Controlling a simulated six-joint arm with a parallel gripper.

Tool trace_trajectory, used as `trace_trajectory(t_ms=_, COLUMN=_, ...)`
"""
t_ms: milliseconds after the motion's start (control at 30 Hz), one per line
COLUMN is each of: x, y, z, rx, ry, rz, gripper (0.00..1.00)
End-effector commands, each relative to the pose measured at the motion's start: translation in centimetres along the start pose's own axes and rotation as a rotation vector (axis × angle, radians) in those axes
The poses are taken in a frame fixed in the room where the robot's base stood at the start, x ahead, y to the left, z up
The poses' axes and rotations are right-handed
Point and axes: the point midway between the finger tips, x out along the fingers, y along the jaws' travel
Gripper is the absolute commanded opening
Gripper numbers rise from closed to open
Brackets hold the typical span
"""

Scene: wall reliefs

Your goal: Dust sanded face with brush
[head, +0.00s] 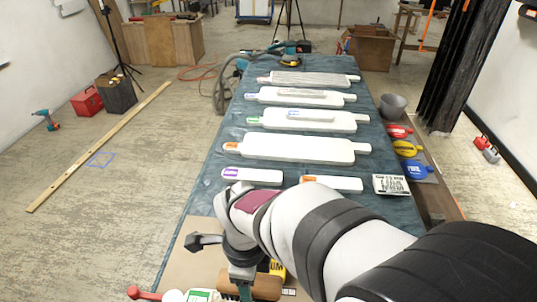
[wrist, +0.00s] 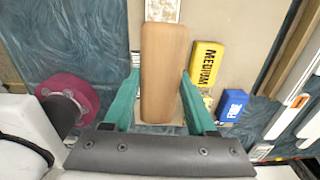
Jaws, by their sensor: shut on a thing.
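My gripper (wrist: 161,84) has its two green fingers on either side of a long, rounded brown wooden block (wrist: 165,60) and is shut on it. This looks like the wooden back of the brush; no bristles show. In the head view, my gripper (head: 243,273) is low at the near end of the table, with the brown wood (head: 264,287) at its tip. Several long white panels (head: 300,148) lie crosswise on the table. Two shorter white pieces, one with a purple label (head: 252,176) and one with an orange label (head: 331,184), lie nearer. I cannot tell which face is sanded.
A yellow MEDIUM block (wrist: 206,64) and a blue FINE block (wrist: 232,105) lie right of the wood. A printed card (head: 391,185) lies near the right edge.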

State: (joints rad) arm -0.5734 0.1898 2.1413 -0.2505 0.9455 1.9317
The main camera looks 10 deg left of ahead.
Motion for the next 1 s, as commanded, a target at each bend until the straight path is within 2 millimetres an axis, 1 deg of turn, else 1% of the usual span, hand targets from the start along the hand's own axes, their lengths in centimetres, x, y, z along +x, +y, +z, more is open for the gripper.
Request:
trace_trajectory(t_ms=467, x=0.4, y=0.0, z=0.0, rx=-0.001, ry=0.000, rz=0.001, gripper=0.05)
trace_trajectory(t_ms=667, x=1.6, y=0.0, z=-0.1, rx=0.000, ry=0.001, rz=0.002, gripper=0.05)
trace_trajectory(t_ms=1000, x=4.7, y=0.0, z=-0.1, rx=0.000, ry=0.001, rz=0.001, gripper=0.05)
